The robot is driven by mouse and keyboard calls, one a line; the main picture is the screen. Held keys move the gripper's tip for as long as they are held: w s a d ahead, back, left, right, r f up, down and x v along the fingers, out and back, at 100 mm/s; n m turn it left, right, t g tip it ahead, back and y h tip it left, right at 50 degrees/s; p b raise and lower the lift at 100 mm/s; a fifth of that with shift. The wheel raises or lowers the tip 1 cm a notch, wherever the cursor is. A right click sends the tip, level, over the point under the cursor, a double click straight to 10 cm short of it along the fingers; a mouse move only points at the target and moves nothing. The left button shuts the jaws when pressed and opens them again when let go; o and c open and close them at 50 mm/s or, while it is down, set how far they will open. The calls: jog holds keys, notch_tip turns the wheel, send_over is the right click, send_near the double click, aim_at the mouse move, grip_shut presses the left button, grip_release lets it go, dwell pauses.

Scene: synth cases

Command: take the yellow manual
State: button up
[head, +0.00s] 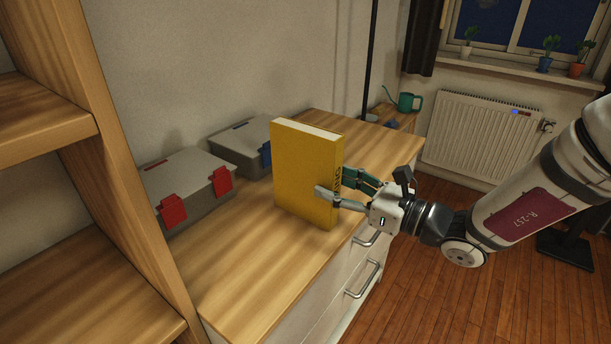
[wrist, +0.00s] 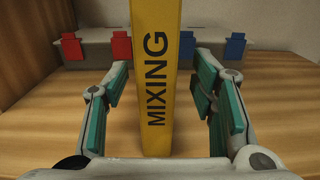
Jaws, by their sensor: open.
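The yellow manual (head: 303,172) stands upright on the wooden top of a drawer cabinet. In the wrist view its spine (wrist: 156,70) faces me and reads "MIXING". My gripper (head: 345,188) is at the spine side of the manual, with one finger along each side of it. In the wrist view my gripper (wrist: 164,100) is open, its teal finger pads apart with the spine between them. A gap shows on both sides of the spine, so the pads do not appear to touch it. The manual's far side is hidden.
A grey case with red latches (head: 188,186) and a grey case with blue latches (head: 240,148) stand behind the manual, by the wall. A wooden shelf unit (head: 125,150) rises at the left. The cabinet top (head: 235,272) is clear in front.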

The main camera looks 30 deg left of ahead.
aim_at(315, 176)
jog(key=a, duration=0.5)
jog(key=shift+b, duration=0.4)
jog(key=shift+c, duration=0.3)
grip_shut()
